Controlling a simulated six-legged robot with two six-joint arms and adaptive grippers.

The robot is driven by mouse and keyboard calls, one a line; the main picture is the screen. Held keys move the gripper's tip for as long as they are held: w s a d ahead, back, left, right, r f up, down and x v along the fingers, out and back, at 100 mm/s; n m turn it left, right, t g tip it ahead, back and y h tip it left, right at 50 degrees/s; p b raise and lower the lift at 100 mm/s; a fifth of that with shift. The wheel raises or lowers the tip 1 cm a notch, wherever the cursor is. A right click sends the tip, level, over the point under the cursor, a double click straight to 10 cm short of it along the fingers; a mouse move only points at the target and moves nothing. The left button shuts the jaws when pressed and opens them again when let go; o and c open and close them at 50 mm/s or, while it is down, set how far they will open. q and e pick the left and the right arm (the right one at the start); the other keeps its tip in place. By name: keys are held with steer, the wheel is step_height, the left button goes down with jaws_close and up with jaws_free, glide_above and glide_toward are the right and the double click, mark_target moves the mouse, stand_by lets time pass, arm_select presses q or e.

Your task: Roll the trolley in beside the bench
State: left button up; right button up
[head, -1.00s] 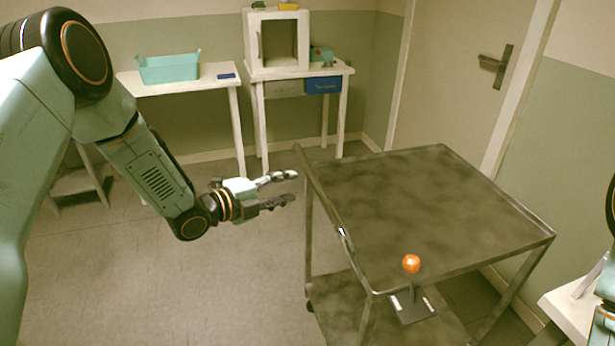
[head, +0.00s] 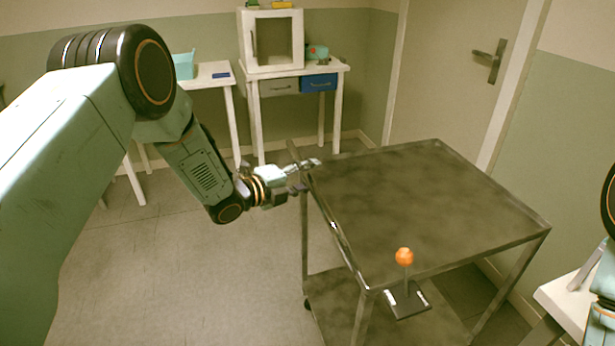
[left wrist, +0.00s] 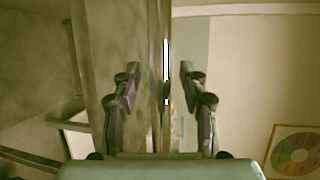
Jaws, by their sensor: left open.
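The trolley (head: 420,195) is a dark, worn metal cart with a flat top, a lower shelf and a rail (head: 337,237) along its left side. An orange ball (head: 404,256) on a thin stem rises from a black plate at its near side. My left gripper (head: 304,175) is at the far end of that rail, open. In the left wrist view the rail (left wrist: 160,75) runs between the two spread fingers, with gaps on both sides. My right gripper is out of view. Which white table is the bench, I cannot tell.
A white table (head: 570,302) stands at the lower right, partly cut off. At the back are a white table with a teal bin (head: 184,66) and a stand with a white cabinet (head: 272,40). A door (head: 450,80) is behind the trolley. The floor left of the trolley is clear.

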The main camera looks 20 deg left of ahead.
arm_select(q)
steer(key=shift+a, duration=0.2)
steer(key=shift+d, duration=0.25)
steer(key=c, duration=0.4)
steer(key=shift+a, duration=0.1)
jaws_close()
